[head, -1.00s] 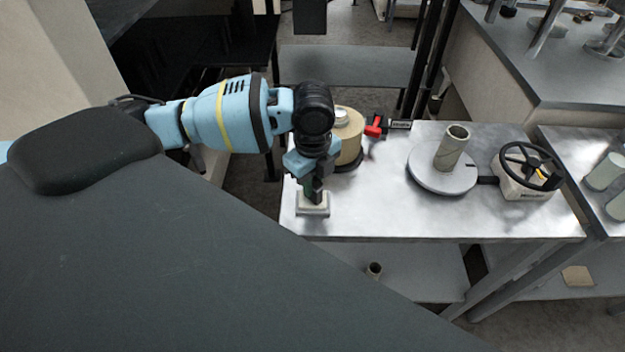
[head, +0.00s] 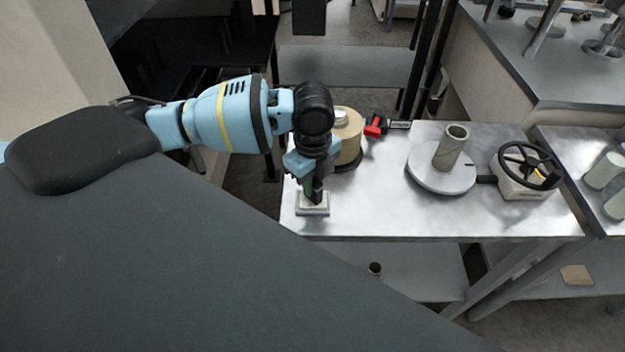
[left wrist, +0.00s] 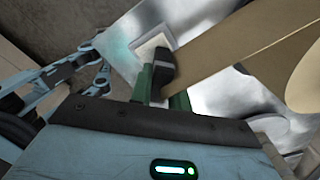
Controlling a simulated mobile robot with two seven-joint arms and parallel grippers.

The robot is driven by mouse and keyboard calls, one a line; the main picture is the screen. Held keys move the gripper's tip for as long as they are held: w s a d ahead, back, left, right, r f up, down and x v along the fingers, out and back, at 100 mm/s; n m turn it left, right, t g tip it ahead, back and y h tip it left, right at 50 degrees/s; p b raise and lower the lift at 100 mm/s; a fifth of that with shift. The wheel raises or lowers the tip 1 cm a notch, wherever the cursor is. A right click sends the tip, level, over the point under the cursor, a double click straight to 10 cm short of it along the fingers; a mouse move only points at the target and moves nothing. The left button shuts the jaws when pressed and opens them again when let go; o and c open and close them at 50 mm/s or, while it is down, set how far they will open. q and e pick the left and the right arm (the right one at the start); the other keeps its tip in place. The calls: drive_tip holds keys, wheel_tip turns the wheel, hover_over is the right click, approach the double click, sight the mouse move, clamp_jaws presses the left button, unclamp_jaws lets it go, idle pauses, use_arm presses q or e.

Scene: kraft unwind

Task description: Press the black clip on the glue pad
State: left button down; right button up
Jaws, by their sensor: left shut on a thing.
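My left gripper (head: 314,194) points down over the small pale square glue pad (head: 312,209) at the left front of the metal table. Its green fingers (left wrist: 163,92) are shut on the black clip (left wrist: 162,68), seen in the left wrist view. The clip overlaps the lower edge of the pad (left wrist: 150,46) there; I cannot tell whether they touch. A tan paper strip (left wrist: 240,50) runs from the clip toward the kraft roll (left wrist: 305,80). My right gripper is not seen.
The kraft roll (head: 350,138) stands just behind my left gripper. A red and black tool (head: 376,126) lies behind it. A round plate with a cardboard core (head: 453,147) and a black handwheel (head: 529,165) are to the right. The table's front middle is clear.

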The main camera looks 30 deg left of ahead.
use_arm(q)
drive_tip(key=shift+s+f, duration=0.1)
drive_tip(key=shift+f, duration=0.1)
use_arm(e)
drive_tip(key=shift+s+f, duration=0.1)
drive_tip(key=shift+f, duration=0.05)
use_arm(q)
drive_tip(key=shift+r, duration=0.1)
